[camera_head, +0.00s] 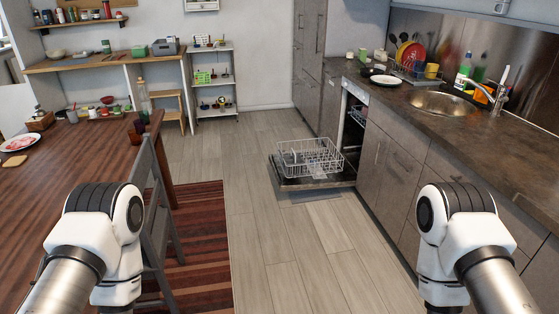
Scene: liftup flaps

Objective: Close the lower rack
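The lower rack (309,157) is a pale wire basket. It is pulled out of the dishwasher and sits over the lowered dishwasher door (312,183), low above the floor. The dishwasher opening (352,124) is in the counter row behind the rack, on its right. My two white arms come in at the lower left and lower right, well in front of the rack. Neither gripper shows in the head view, so I cannot see their fingers.
Kitchen cabinets (395,178) and a dark counter (420,110) with a sink (443,102) run along the right. A wooden table (75,165) and a grey chair (155,215) stand left, beside a striped rug (205,250). The wood floor (285,245) between is clear.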

